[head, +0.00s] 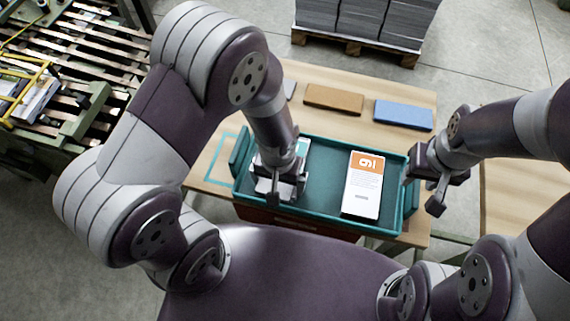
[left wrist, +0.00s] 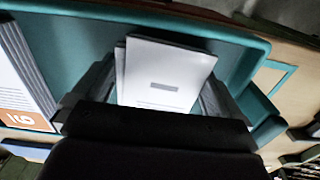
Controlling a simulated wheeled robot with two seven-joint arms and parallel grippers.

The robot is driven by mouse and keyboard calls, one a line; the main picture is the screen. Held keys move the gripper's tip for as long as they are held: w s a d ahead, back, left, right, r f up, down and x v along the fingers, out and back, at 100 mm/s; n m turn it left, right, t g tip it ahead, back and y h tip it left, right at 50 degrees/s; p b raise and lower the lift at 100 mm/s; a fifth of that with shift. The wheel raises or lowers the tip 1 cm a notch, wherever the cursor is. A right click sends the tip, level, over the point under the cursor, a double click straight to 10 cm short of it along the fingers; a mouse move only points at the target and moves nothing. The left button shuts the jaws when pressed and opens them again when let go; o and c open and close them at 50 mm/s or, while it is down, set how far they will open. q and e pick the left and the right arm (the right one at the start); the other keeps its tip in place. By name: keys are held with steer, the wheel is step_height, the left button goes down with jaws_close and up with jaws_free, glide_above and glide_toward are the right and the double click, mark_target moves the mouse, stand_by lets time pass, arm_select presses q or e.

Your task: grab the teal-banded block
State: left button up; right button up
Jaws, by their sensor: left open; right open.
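A white block with a teal band (head: 302,146) lies at the left in the teal tray (head: 327,147), partly hidden by my left arm. My left gripper (head: 276,180) is open over this block. In the left wrist view, the white face of the block (left wrist: 165,75) shows between the open fingers (left wrist: 155,95); its band is hidden there. A second white edge shows beside and under it, perhaps another block. I cannot tell whether the fingers touch it. My right gripper (head: 424,186) is open and empty at the tray's right end.
A white block with an orange band (head: 362,185) lies at the right in the tray; it also shows in the left wrist view (left wrist: 18,85). Behind the tray, an orange-brown pad (head: 334,99) and a blue pad (head: 403,114) lie on the wooden table (head: 300,73). A roller conveyor (head: 100,45) stands left.

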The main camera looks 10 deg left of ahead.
arm_select(q)
steer(key=shift+s, duration=0.1)
steer(key=c, duration=0.9)
steer(key=shift+r, duration=0.1)
steer(key=shift+c, duration=0.2)
